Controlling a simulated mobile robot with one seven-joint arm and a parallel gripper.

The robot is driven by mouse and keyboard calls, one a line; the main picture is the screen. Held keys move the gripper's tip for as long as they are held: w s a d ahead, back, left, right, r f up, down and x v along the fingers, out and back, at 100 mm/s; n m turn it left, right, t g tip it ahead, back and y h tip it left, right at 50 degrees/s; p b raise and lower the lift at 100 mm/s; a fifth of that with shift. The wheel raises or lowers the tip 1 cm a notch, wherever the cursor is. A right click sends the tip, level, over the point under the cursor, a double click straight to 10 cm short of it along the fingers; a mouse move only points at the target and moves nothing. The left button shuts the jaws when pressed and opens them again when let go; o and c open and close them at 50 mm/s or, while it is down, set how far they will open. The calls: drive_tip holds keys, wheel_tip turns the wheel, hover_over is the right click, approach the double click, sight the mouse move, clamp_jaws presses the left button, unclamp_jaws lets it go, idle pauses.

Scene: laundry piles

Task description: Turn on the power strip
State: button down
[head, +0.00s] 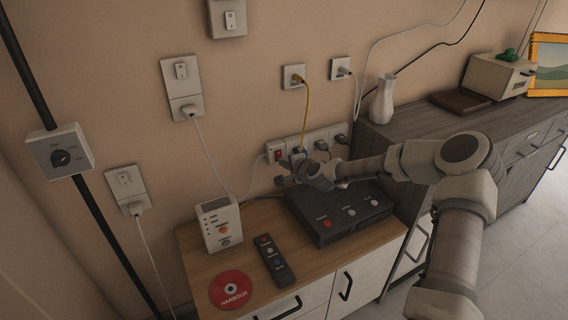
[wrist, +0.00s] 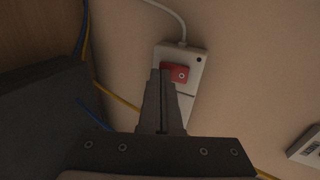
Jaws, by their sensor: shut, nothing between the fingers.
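The power strip (head: 316,140) is a pale bar mounted on the wall above the black box, with several plugs in it. Its red switch (head: 277,156) is at the left end. In the wrist view the strip's end (wrist: 196,62) shows the red switch (wrist: 180,74) with a small round mark on it. My gripper (head: 283,180) is in front of the wall just below that end. In the wrist view my shut, empty gripper (wrist: 160,73) overlaps the switch's edge; I cannot tell whether it touches. The gripper hides part of the strip.
The black box (head: 338,212) lies under my gripper on the wooden cabinet (head: 313,262). A white router-like device (head: 219,225), a remote (head: 274,260) and a red disc (head: 231,290) are at left. A yellow cable (head: 300,105) hangs near the strip. A vase (head: 383,99) stands right.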

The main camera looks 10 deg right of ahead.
drive_tip(key=shift+w+f, duration=0.1)
drive_tip(key=shift+w, duration=0.05)
drive_tip(key=shift+r, duration=0.2)
drive_tip(key=shift+r+p, duration=0.3)
drive_tip(key=shift+r, duration=0.4)
